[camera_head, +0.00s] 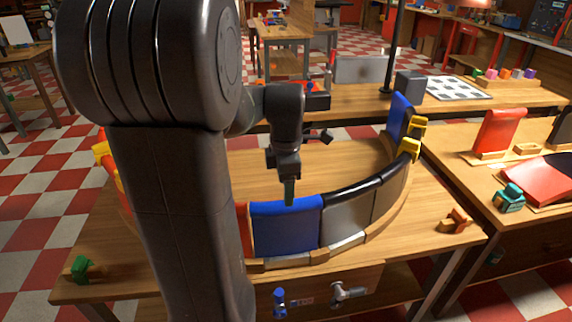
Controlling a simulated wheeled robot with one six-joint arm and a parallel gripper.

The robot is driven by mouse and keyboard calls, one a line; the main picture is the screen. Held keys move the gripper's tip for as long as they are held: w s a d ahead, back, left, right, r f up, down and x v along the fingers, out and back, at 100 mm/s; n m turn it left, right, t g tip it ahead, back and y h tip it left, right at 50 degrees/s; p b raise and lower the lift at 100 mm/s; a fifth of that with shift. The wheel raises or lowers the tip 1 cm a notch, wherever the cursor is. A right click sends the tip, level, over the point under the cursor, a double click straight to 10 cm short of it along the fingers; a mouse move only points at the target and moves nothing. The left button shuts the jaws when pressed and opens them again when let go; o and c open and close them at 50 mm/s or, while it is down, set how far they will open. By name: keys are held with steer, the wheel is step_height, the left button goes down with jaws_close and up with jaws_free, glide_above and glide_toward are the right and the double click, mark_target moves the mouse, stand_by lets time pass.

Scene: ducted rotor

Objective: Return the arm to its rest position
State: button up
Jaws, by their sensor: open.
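My arm rises large and dark in the left and middle of the head view. Its end bends down over the table, and my gripper (289,192) points downward just above and behind the blue curved panel (285,230). A narrow greenish tip shows at its end, close to the panel's top edge; I cannot tell whether it touches. The gripper is open, and I see nothing held in it. The blue panel stands upright in a curved wall, beside a dark grey panel (347,216). My arm hides part of the wall's left side.
The wall stands on a wooden table (440,225). Yellow clamps (409,149) and another blue panel (398,118) are at its back right. An orange clamp (455,221) and a green clamp (82,269) lie near the corners. A right-hand table holds a red panel (499,131).

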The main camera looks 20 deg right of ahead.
step_height(320, 180, up, 6)
steer(key=shift+r, duration=0.2)
steer(key=shift+f, duration=0.15)
step_height(320, 180, down, 13)
steer(key=shift+r, duration=0.1)
stand_by(0.7)
stand_by(0.3)
